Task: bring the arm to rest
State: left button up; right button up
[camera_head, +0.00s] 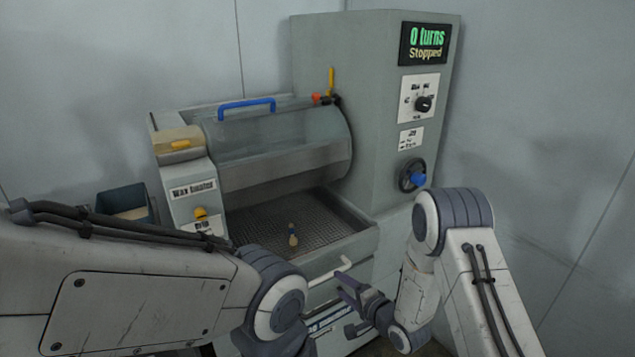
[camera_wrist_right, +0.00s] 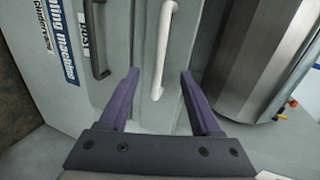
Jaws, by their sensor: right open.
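My right gripper (camera_head: 347,302) is open and empty, in front of the machine's drawer front. In the right wrist view its two purple fingers (camera_wrist_right: 158,76) are spread apart, with a white handle (camera_wrist_right: 163,45) seen between and beyond them. That white handle also shows in the head view (camera_head: 330,271), just up and left of the gripper; whether the fingers are around it or short of it I cannot tell. My left arm comes in from the left, but its gripper is hidden below the picture's edge.
The grey machine has a drum with a blue handle (camera_head: 247,106), a mesh tray (camera_head: 262,232) with a small spoon-like piece (camera_head: 292,236) on it, and a handwheel (camera_head: 412,176). Its display (camera_head: 425,44) reads "0 turns Stopped". A dark bin (camera_head: 124,202) stands left. A dark handle (camera_wrist_right: 94,40) is beside the white one.

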jog(key=s+a+r+n+g+h+p, duration=0.1)
jog(key=s+r+n+g+h+p, duration=0.1)
jog(key=s+r+n, duration=0.35)
jog(key=s+a+r+n+g+h+p, duration=0.2)
jog(key=s+r+n, duration=0.1)
jog(key=r, duration=0.5)
pick_arm(q)
notch_tip(320, 180, up, 8)
jog(key=p, duration=0.3)
jog(key=shift+p, duration=0.35)
pick_arm(e)
jog(key=s+d+r+n+g+h, duration=0.1)
jog(key=s+r+n+g, duration=0.1)
jog(key=s, duration=0.7)
jog(key=s+d+r+n+g+h, duration=0.1)
jog(key=s+d+r+n+g, duration=0.1)
jog(key=s, duration=0.7)
jog(key=s+d+r+n+g+h, duration=0.1)
jog(key=s+d+r+n+g, duration=0.1)
jog(key=s+r+n, duration=0.3)
jog(key=s+r+g, duration=0.1)
jog(key=s+r, duration=0.1)
jog(key=s, duration=0.2)
jog(key=shift+s+d+r, duration=0.15)
jog(key=shift+s+r, duration=0.2)
